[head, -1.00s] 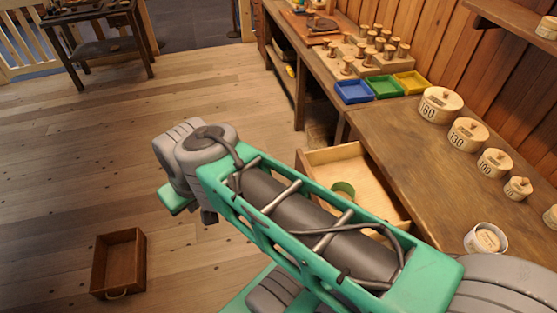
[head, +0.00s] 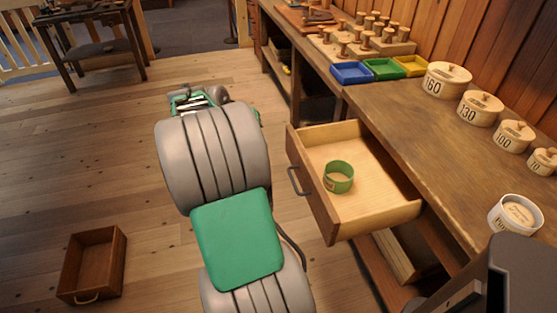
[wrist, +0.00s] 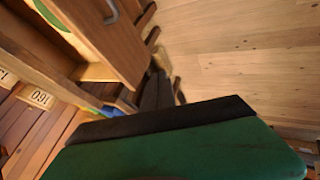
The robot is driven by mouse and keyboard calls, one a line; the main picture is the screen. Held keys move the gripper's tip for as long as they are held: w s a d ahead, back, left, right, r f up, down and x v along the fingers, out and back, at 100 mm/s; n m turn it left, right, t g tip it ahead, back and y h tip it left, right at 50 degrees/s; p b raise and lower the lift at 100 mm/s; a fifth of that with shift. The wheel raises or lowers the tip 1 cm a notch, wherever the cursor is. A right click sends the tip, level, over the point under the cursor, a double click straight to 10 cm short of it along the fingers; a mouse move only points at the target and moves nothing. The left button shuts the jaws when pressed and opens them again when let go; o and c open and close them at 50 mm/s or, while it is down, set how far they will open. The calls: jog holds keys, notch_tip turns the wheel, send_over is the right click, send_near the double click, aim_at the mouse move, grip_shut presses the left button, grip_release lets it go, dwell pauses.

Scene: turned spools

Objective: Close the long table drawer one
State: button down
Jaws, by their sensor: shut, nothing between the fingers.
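The long table drawer (head: 315,200) stands pulled well out of the long table (head: 420,120), its pale inside showing. A green ring-shaped item (head: 339,177) lies in it. Its dark handle (head: 294,181) is on the front face. In the wrist view the drawer front (wrist: 112,45) and its handle (wrist: 110,12) show at the upper left. My gripper (wrist: 158,75) shows there as dark fingers, shut and empty, pointing past the drawer front's edge. I cannot tell whether they touch it. In the head view my arm is left of the drawer and the fingers cannot be made out.
Blue (head: 351,73), green and yellow trays and several numbered round boxes (head: 447,80) stand on the table. A white tub (head: 515,215) is near its right end. A brown wooden box (head: 92,265) lies on the floor at left.

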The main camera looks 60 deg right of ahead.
jog(key=d, duration=0.1)
send_near(287, 146)
jog(key=x, duration=0.5)
jog(key=shift+w+f, duration=0.15)
jog(key=shift+f, duration=0.05)
jog(key=shift+d, duration=0.1)
